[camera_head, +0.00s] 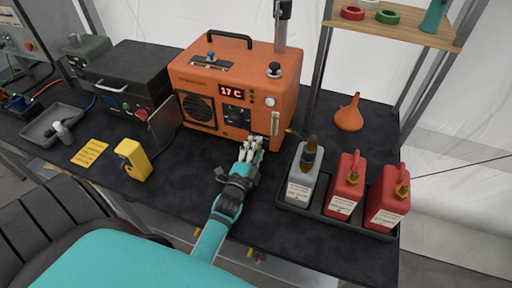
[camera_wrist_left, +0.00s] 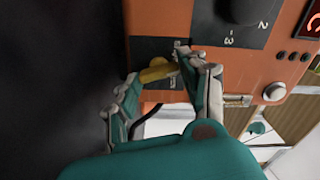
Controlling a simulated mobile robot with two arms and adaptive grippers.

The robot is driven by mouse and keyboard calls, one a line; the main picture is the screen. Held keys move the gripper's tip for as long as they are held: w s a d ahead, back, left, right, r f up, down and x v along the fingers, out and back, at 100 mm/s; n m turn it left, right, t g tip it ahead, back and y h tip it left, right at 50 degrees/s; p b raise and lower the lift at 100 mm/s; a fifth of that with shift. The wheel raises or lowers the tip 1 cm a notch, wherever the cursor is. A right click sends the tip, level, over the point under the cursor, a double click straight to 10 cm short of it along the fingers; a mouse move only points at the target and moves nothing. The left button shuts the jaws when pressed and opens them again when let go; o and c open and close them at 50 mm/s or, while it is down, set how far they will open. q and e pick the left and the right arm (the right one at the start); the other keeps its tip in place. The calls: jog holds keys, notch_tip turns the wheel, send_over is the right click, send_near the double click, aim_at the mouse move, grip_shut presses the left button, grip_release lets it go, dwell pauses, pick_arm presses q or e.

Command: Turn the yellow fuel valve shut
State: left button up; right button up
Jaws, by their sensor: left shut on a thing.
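The orange heater unit (camera_head: 235,90) stands on the dark bench, with a red display reading 17 C. My left gripper (camera_head: 250,146) reaches its lower front, right of the middle. In the head view the gripper hides the valve. In the left wrist view the yellow fuel valve (camera_wrist_left: 156,70) lies between the fingertips of my left gripper (camera_wrist_left: 158,73), in front of a dark plate on the orange panel. The fingers are shut on it. The valve handle looks slightly tilted in that view, and its exact angle is hard to tell. My right gripper is not in view.
A tray (camera_head: 330,226) holding a grey bottle (camera_head: 300,185) and red fuel cans (camera_head: 345,190) stands right of my left gripper. A yellow device (camera_head: 132,160) stands to the left. An orange funnel (camera_head: 349,116) is at the back right. The bench just left of the gripper is clear.

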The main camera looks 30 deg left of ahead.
pick_arm(q)
jog(key=n+p, duration=0.1)
jog(key=n, duration=0.3)
jog(key=shift+n, duration=0.7)
jog(key=o, duration=1.2)
jog(key=shift+a, duration=0.1)
jog(key=shift+s, duration=0.1)
jog(key=v, duration=0.7)
jog(key=shift+s, duration=0.15)
jog(key=shift+r, duration=0.1)
